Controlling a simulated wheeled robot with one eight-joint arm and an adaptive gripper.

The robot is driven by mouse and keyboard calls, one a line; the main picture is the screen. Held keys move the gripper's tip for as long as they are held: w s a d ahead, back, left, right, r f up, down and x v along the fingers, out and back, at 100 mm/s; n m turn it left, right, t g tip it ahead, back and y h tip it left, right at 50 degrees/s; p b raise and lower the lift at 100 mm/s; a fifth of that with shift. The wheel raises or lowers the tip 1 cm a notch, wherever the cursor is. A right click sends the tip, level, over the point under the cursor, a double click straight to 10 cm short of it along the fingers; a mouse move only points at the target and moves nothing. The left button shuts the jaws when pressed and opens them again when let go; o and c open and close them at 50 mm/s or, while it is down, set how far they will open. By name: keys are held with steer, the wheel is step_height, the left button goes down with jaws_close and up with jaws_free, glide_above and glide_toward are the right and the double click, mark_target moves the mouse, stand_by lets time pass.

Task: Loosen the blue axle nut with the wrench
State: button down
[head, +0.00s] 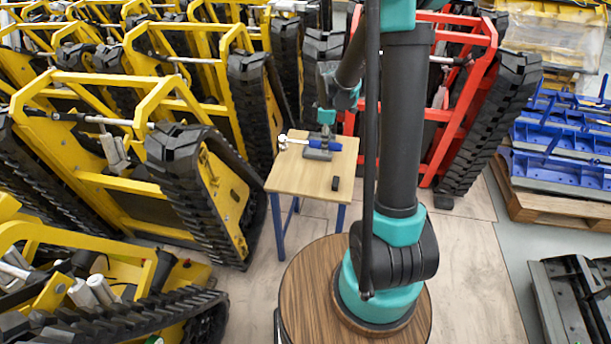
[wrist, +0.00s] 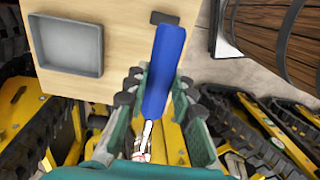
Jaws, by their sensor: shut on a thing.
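The wrench has a thick blue handle (wrist: 165,65) and a thin silver shaft. In the head view its blue handle (head: 327,146) lies level above the small table, with the shaft and pale head pointing left past the table edge. My gripper (head: 323,136) is over the table's back part. In the wrist view my gripper (wrist: 158,90) has a teal finger on each side of the handle and is shut on it. The wrench head, at the bottom of that view, is partly hidden and shows some white and red. I cannot make out a blue axle nut.
The wooden table (head: 293,185) carries a grey tray (wrist: 66,46) and a small black block (head: 335,183). Yellow tracked carriers (head: 120,130) crowd the left and back. A red carrier (head: 440,100) stands right. Bare floor (head: 470,260) lies at front right.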

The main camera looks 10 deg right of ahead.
steer(key=s, duration=2)
